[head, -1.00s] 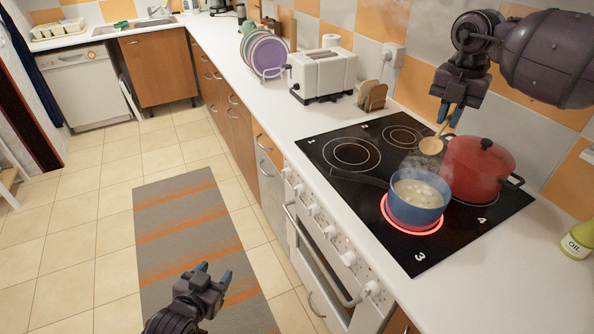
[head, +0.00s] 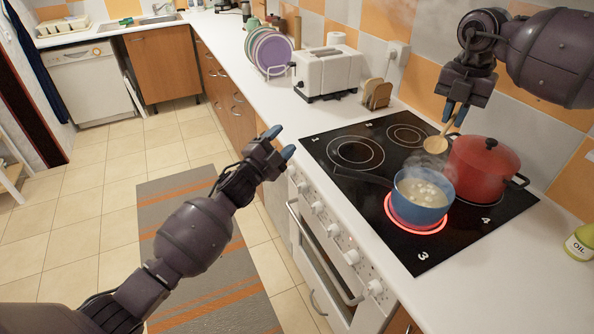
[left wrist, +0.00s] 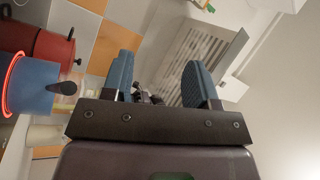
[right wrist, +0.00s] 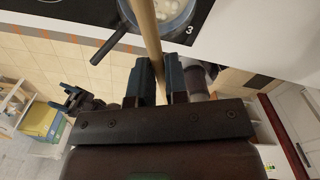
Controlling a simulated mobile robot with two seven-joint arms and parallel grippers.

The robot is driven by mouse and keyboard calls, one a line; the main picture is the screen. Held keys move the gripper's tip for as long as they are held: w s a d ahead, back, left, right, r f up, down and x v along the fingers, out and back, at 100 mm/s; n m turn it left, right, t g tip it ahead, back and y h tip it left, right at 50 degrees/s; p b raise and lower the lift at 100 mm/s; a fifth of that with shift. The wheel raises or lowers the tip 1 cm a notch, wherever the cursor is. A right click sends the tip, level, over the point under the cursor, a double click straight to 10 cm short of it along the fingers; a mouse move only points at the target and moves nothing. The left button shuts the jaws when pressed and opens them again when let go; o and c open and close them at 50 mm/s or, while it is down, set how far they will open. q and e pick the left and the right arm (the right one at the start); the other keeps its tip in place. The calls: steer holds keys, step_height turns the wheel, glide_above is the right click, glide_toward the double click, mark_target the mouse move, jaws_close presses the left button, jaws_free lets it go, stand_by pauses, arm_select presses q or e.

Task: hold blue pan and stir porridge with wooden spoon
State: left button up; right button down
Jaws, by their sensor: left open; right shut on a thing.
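The blue pan (head: 424,196) stands on a glowing red burner of the black stove, its dark handle (head: 362,177) pointing left. Pale lumpy porridge (head: 424,188) steams inside it. My left gripper (head: 280,144) is open and empty, left of the handle and apart from it, near the counter's front edge. My right gripper (head: 455,112) is shut on the wooden spoon (head: 434,146), above and behind the pan. The spoon's bowl hangs in the air over the stove. In the right wrist view the spoon's shaft (right wrist: 149,45) runs between the fingers.
A red lidded pot (head: 482,172) stands right behind the pan. A toaster (head: 328,70), plates in a rack (head: 272,52) and an oil bottle (head: 582,243) are on the counter (head: 480,285). Stove knobs line the front edge. The stove's left burners are empty.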

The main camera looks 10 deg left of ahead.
arm_select(q)
steer(key=w+d+r+m+g+h, duration=0.3)
steer(key=m+h, duration=0.3)
steer(key=m, duration=0.5)
steer(key=m+g+h, duration=0.3)
steer(key=m+g, duration=1)
steer(key=m, duration=0.4)
glide_toward(345, 172)
steer(key=d, duration=0.3)
steer(key=w+d, duration=0.1)
steer(key=d, duration=0.2)
steer(key=w+d+f, duration=0.1)
steer(key=d, duration=0.3)
steer(key=shift+w, duration=0.25)
jaws_close()
